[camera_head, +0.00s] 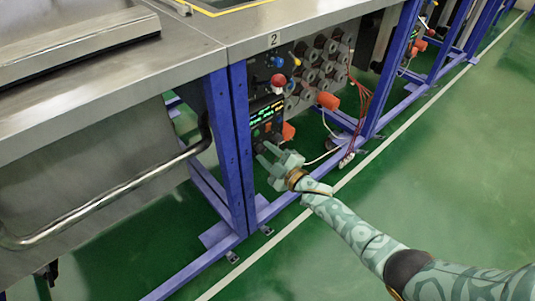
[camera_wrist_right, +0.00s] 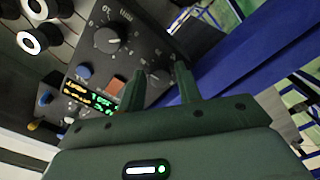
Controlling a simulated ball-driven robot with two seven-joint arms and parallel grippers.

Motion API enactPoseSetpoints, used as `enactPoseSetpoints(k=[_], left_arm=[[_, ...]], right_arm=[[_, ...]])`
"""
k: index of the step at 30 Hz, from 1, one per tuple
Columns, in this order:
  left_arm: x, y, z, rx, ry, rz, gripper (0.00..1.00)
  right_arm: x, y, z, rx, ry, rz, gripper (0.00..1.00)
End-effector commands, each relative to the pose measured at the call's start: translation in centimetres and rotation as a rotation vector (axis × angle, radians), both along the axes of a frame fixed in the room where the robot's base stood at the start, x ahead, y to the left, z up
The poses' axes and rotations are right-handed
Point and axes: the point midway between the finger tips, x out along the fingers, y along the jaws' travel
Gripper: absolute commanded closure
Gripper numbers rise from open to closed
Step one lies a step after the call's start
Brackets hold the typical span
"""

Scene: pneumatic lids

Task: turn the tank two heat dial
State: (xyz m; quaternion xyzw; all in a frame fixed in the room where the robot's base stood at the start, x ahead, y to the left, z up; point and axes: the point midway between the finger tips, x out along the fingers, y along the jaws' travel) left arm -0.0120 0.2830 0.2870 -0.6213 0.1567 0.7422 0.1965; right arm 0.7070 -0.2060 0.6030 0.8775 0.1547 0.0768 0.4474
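The control panel (camera_head: 265,112) of tank two is under the counter, below a "2" plate (camera_head: 274,40). My right gripper (camera_head: 268,156) is in front of the panel's lower part in the head view. In the right wrist view, its two fingers (camera_wrist_right: 160,82) are apart with an empty gap between them. A small dark dial (camera_wrist_right: 154,74) with white scale marks shows by that gap; contact cannot be told. A larger black dial (camera_wrist_right: 107,40) with a numbered scale is farther up the panel. I cannot read which dial is heat. My left gripper is not in view.
A lit display (camera_wrist_right: 92,97) and coloured buttons sit beside the dials. A blue frame post (camera_head: 229,150) stands left of the panel. Valves (camera_head: 318,60) and red cables (camera_head: 358,108) are to its right. Green floor (camera_head: 440,150) is clear at right.

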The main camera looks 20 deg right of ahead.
Motion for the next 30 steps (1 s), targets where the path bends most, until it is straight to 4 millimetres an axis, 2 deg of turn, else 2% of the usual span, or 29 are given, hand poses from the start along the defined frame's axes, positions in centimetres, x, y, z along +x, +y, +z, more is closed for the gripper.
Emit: enactPoseSetpoints(k=[6,11,21,24,30], left_arm=[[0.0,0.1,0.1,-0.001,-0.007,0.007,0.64],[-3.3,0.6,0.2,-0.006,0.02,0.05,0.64],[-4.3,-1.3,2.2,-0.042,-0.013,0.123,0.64],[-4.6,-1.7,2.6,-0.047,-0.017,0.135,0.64],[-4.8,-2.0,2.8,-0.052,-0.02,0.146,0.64]], right_arm=[[-0.5,-0.1,0.2,0.001,-0.003,0.0,0.66],[-2.5,-0.9,0.6,-0.001,-0.003,0.0,0.66],[-11.3,-4.1,0.6,0.001,-0.002,0.0,0.66],[-13.2,-4.8,0.4,-0.001,-0.001,-0.001,0.66],[-15.1,-5.5,0.1,0.0,0.0,0.0,0.66]])
